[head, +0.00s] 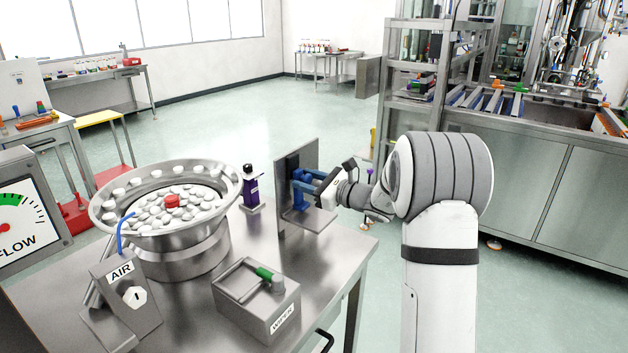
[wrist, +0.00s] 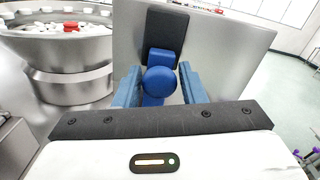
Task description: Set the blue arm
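The blue arm (wrist: 160,56) is fixed to a dark plate on an upright steel panel (wrist: 228,50). It ends in a round blue knob (wrist: 159,81) facing the wrist camera. My gripper (wrist: 160,72) has its two steel-blue fingers on either side of this knob, apart, with a narrow gap showing at the right. I cannot tell whether either finger touches it. In the head view my gripper (head: 309,186) reaches in from the right to the blue arm (head: 297,198), and the fingers partly hide it.
On the steel table (head: 330,250) stand a bowl feeder (head: 185,250) with white caps and one red cap, an AIR box (head: 130,300), a box with a green-handled lever (head: 258,305) and a purple-black device (head: 251,188). Open floor lies beyond the table.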

